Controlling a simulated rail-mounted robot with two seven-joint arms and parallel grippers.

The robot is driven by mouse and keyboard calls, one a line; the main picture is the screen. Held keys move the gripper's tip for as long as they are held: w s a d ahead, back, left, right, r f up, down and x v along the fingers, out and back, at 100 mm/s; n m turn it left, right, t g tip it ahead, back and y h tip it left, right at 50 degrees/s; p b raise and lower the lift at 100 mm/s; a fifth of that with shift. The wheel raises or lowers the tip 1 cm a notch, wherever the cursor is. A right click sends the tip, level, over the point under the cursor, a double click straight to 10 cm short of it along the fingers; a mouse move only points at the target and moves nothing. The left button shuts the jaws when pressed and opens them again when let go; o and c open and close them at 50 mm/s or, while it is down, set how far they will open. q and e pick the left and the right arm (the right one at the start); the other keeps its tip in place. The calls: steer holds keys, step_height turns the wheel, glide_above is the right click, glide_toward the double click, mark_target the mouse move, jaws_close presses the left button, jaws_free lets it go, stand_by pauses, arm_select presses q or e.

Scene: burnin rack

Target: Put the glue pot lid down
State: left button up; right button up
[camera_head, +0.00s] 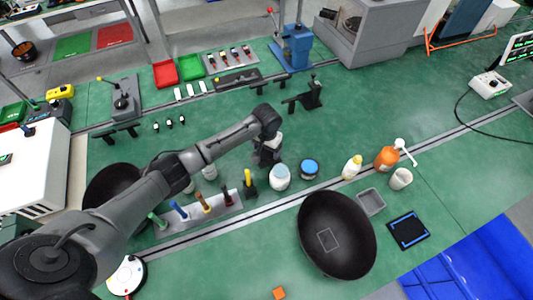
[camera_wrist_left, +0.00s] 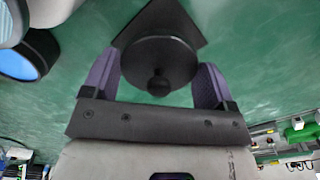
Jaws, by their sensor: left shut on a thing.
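My left gripper (camera_head: 267,158) hangs over the green bench in the middle of the head view. In the left wrist view its two purple fingers (camera_wrist_left: 157,82) are shut on a dark round lid with a ball knob (camera_wrist_left: 158,84). A dark flat square-cornered piece (camera_wrist_left: 162,16) shows behind the lid; I cannot tell whether the lid touches it. A white jar (camera_head: 279,178) and a blue-topped jar (camera_head: 309,168) stand to the right of the gripper. I cannot tell which jar is the glue pot. My right gripper is out of view.
A tray of coloured-handled tools (camera_head: 198,216) lies front left of the gripper. A cream bottle (camera_head: 352,167), an orange pump bottle (camera_head: 387,158) and a white cup (camera_head: 401,179) stand right. A grey tray (camera_head: 371,202) lies near them. Bare green bench lies behind the jars.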

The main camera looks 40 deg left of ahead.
mark_target(267, 153)
arm_select(q)
step_height(267, 153, down, 3)
steer(key=shift+f+b, duration=0.15)
steer(key=shift+b, duration=0.2)
steer(key=shift+f, duration=0.15)
steer(key=o, duration=0.8)
step_height(267, 153, up, 10)
steer(key=shift+r+p, duration=0.2)
steer(key=shift+p, duration=0.85)
steer(key=shift+r, duration=0.95)
